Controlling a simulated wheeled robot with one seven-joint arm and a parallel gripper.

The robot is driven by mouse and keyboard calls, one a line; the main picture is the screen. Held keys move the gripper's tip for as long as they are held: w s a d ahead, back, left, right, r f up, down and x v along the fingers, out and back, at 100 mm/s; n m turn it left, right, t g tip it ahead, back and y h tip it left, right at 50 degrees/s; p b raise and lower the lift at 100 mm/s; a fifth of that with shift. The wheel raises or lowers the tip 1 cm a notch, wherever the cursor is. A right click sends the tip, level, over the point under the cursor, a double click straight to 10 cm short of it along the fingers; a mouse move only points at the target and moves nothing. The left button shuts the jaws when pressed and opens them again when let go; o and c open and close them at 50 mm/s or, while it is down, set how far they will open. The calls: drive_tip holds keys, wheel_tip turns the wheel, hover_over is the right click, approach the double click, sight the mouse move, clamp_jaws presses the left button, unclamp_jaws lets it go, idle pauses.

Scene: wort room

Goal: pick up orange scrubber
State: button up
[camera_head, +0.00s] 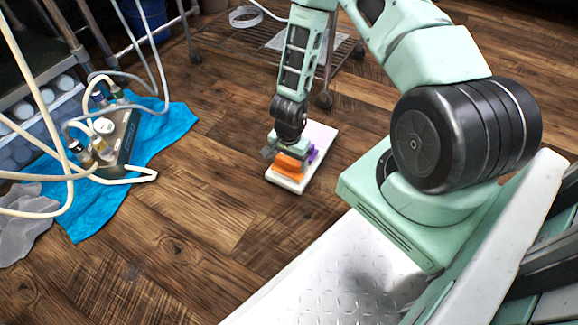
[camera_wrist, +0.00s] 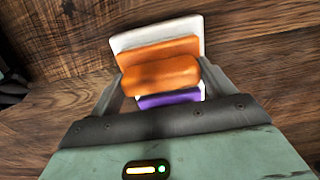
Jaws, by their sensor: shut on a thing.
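The orange scrubber (camera_head: 287,162) is at my gripper over a white board on the floor. In the wrist view the orange scrubber (camera_wrist: 160,76) lies between the two fingers, with an orange block-like part behind its rounded front. My gripper (camera_wrist: 158,85) is shut on it; in the head view my gripper (camera_head: 285,150) points down at the board. A purple thing (camera_head: 313,153) is right beside the scrubber, and it shows below the scrubber in the wrist view (camera_wrist: 170,98). Whether the scrubber touches the board cannot be told.
The white board (camera_head: 318,135) lies flat on the wooden floor. A blue cloth (camera_head: 172,122) with bottles, a dark device and pale hoses is at the left. A wire rack on wheels (camera_head: 345,52) stands behind. Floor between cloth and board is clear.

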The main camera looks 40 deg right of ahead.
sight(289, 160)
wheel_tip(289, 160, up, 10)
drive_tip(key=p, duration=0.7)
